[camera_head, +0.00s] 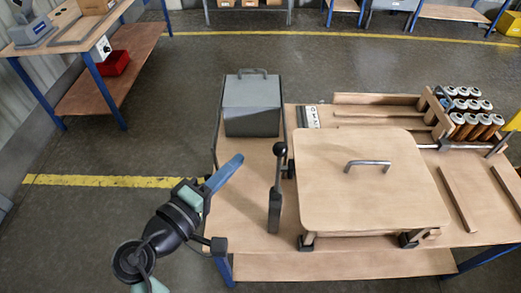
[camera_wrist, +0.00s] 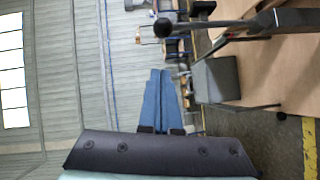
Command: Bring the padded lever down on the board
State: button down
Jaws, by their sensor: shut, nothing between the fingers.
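The lever (camera_head: 279,172) stands upright just left of the board, with a black ball knob on top and a dark grey lower part; I cannot make out its pad. In the wrist view the lever (camera_wrist: 210,25) lies across the upper right, its ball toward the middle. The board (camera_head: 340,205) is a flat wooden panel with rounded corners and a metal handle on top. My gripper (camera_head: 238,158) has blue fingers, shut and empty, left of the lever and apart from it. In the wrist view my gripper (camera_wrist: 160,72) shows its fingers together, below the ball in the picture.
A grey box (camera_head: 251,108) with a handle stands behind the lever at the bench's back left. Several copper-coloured cartridges (camera_head: 470,125) sit in a wooden rack at the right. A wooden strip (camera_head: 459,198) lies right of the board. The bench top (camera_head: 238,205) between gripper and lever is clear.

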jog(key=w+d+f+p, duration=0.1)
jog(key=w+d+p, duration=0.1)
jog(key=d, duration=0.3)
jog(key=shift+w+d, duration=0.2)
jog(key=shift+w, duration=0.35)
